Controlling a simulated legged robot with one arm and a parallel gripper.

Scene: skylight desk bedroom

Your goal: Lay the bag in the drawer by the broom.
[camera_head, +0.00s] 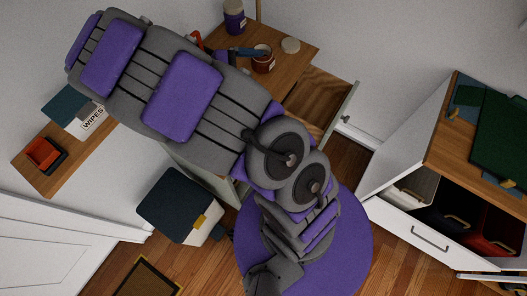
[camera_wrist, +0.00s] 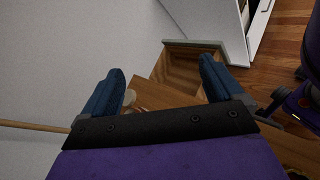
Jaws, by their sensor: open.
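My gripper (camera_wrist: 160,66) is open, with two blue fingers apart and nothing visible between them. In the head view one blue finger (camera_head: 246,53) shows over the wooden desk, beside a brown labelled jar (camera_head: 263,64). An open wooden drawer (camera_head: 325,100) juts out from the desk; the part of it in view looks empty. The drawer (camera_wrist: 180,68) also shows beyond the fingers in the wrist view. I cannot pick out the bag for certain. My arm hides much of the desk.
A purple jar (camera_head: 234,17) and a round lid (camera_head: 290,45) are on the desk. A white cabinet (camera_head: 400,150) at right has dark green cloth-like items (camera_head: 502,135) on top and an open compartment. A dark-topped bin (camera_head: 180,203) stands on the floor at left.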

